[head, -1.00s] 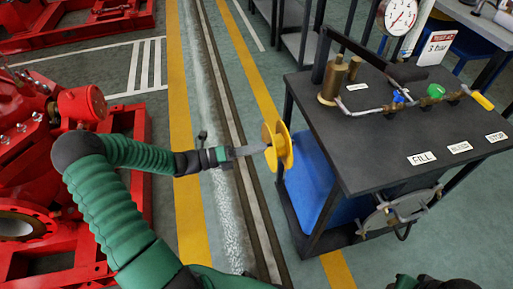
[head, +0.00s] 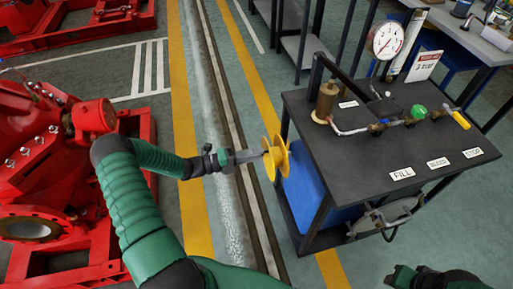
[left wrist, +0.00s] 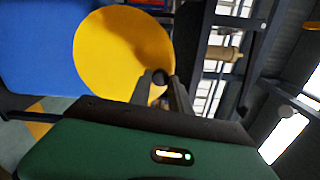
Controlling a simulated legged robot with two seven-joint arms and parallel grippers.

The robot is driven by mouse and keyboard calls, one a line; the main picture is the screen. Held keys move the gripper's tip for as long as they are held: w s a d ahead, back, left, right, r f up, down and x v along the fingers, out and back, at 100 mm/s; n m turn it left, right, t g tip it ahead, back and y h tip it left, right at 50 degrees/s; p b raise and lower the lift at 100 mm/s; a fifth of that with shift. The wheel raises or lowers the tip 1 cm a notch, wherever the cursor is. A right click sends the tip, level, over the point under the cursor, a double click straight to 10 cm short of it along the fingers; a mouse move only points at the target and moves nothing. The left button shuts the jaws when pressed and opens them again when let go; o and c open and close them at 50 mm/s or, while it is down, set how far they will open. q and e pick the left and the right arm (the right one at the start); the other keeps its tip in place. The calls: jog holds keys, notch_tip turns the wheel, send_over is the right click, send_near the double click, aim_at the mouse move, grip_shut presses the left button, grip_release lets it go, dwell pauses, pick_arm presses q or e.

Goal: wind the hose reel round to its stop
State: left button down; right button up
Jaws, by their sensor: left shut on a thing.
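The hose reel (head: 283,160) is a yellow flanged spool on the left side of the black trolley. In the left wrist view its round yellow face (left wrist: 115,55) fills the upper middle. My left gripper (head: 262,154) reaches it from the left. Its fingers (left wrist: 160,85) are shut on a small dark knob (left wrist: 160,76) in front of the yellow face. How the knob joins the reel is hidden. Part of my right arm shows at the bottom right edge, without clear fingers.
The trolley top (head: 350,160) carries a brass cylinder (head: 327,100), valves, a gauge (head: 387,40) and labels. A blue tank (head: 312,190) sits under it. A red pumpset (head: 50,150) stands at left. Open floor with yellow lines lies between.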

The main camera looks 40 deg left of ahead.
pick_arm(q)
jog(key=shift+w+a+f+n, duration=0.1)
jog(key=shift+a+f+n, duration=0.05)
jog(key=shift+a+n, duration=0.3)
jog(key=c, duration=1.4)
grip_release()
jog(key=shift+o, duration=1)
pick_arm(e)
jog(key=shift+a+r, duration=0.2)
jog(key=shift+r, duration=0.25)
jog(key=shift+d, duration=0.1)
pick_arm(q)
jog(key=p+v, duration=0.1)
jog(key=v, duration=1.6)
jog(key=shift+p, duration=0.3)
pick_arm(e)
jog(key=shift+v, duration=0.8)
pick_arm(q)
jog(key=shift+f, duration=0.1)
pick_arm(e)
jog(key=shift+w, duration=0.15)
pick_arm(q)
jog(key=shift+d, duration=0.15)
